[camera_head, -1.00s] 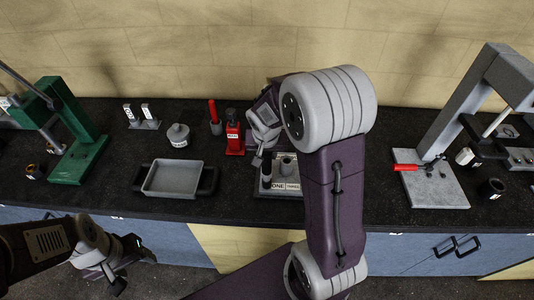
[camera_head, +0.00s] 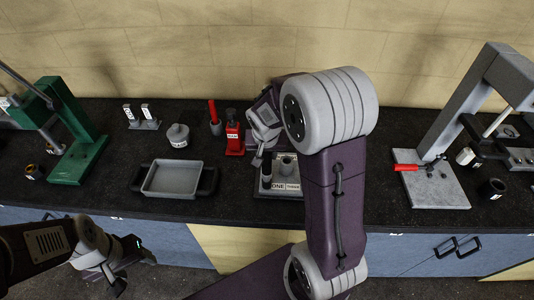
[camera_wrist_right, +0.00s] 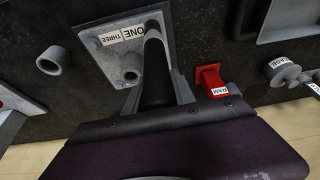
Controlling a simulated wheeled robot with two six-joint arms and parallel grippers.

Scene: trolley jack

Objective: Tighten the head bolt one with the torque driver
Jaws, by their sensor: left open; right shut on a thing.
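The grey plate with the ONE and THREE label (camera_head: 288,194) lies on the bench at the middle, partly behind my right arm; it also shows in the right wrist view (camera_wrist_right: 105,52). My right gripper (camera_head: 258,158) is shut on a black cylindrical tool, seemingly the torque driver (camera_wrist_right: 155,68), which stands over the plate beside the ONE label. It also shows in the head view (camera_head: 266,174). Its tip and head bolt one are hidden, so contact cannot be told. A short grey round post (camera_wrist_right: 131,66) stands on the plate near it. My left gripper (camera_head: 112,278) is open and empty, low in front of the bench.
A grey tray (camera_head: 173,192) lies left of the plate. A red bottle-like unit (camera_head: 234,136) stands behind. A labelled grey pot (camera_head: 178,135) and a green press (camera_head: 82,150) are further left. A grey hollow cylinder (camera_wrist_right: 53,60) stands near the plate. A press frame (camera_head: 432,190) is right.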

